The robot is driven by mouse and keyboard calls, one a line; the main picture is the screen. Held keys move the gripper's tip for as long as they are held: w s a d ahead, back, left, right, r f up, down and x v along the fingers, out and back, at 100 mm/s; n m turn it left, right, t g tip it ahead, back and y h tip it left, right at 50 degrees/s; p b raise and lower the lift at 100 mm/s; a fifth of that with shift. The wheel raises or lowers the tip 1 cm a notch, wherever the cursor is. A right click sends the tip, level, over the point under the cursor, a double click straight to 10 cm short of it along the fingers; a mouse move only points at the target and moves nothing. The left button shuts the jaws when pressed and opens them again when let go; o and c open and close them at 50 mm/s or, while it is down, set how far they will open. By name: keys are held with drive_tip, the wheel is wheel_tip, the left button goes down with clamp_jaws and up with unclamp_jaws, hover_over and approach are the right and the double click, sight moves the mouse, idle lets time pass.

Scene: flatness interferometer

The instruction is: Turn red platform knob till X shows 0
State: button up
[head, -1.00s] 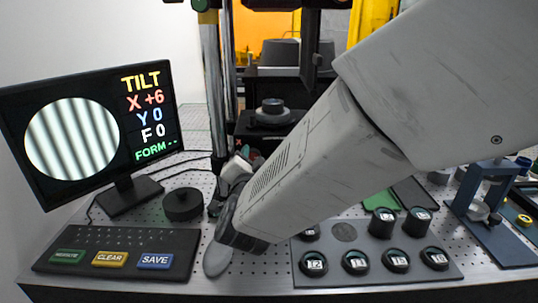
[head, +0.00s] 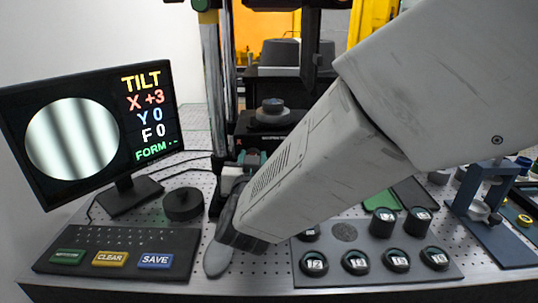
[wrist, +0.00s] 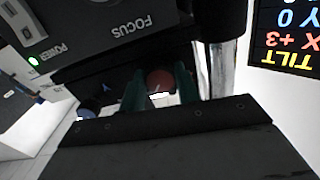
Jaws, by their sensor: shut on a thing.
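The red knob (wrist: 160,79) shows in the wrist view, between the two green fingers of my gripper (wrist: 159,92), which is shut on it. In the head view my gripper (head: 248,160) reaches the front of the instrument below its stage (head: 270,113), and my forearm and wrist hide part of it. The knob cannot be made out there. The monitor (head: 92,130) on the left reads TILT, X +3, Y 0, F 0, FORM --, with a few wide, slightly slanted fringes. Its screen also shows upside down in the wrist view (wrist: 285,35).
A blue knob (wrist: 85,113) lies left of my gripper in the wrist view, near a panel marked FOCUS (wrist: 105,25). A button panel (head: 118,250), a round black puck (head: 183,204) and a tray of numbered round pieces (head: 375,277) stand on the perforated bench.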

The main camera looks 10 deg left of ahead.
drive_tip(key=shift+n, duration=4.1)
drive_tip(key=o, duration=1)
drive_tip(key=v, duration=0.7)
drive_tip(key=shift+s, duration=0.4)
